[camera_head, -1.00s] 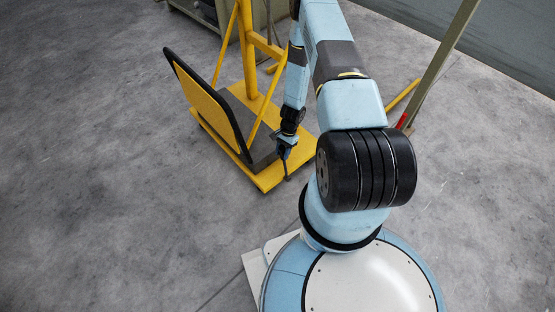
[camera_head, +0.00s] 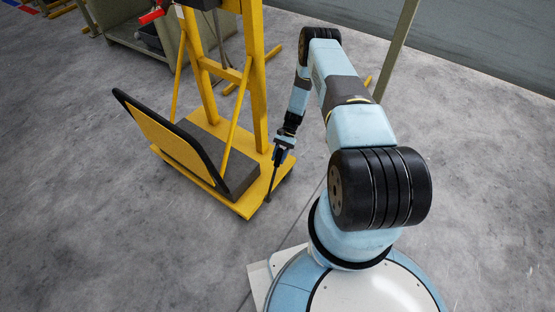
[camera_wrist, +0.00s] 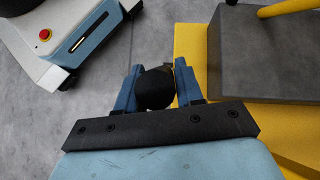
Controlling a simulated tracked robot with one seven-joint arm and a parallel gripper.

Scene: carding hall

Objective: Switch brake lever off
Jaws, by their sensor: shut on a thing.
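The brake lever (camera_head: 272,181) is a thin dark rod at the near right edge of the yellow cart base (camera_head: 238,207). It leans slightly, with its top end to the right in the head view. My gripper (camera_head: 280,157) is at its top end, pointing down. In the wrist view a round black knob (camera_wrist: 155,88) sits between the blue fingers of my gripper (camera_wrist: 158,80), which are shut on it. The foot of the lever is hidden in the wrist view.
The cart carries a yellow panel with a black rim (camera_head: 165,135), a dark grey block (camera_head: 240,173) and yellow posts (camera_head: 258,85). A greenish machine frame (camera_head: 135,40) stands behind. A slanted post (camera_head: 398,48) rises at right. Grey floor is clear at left.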

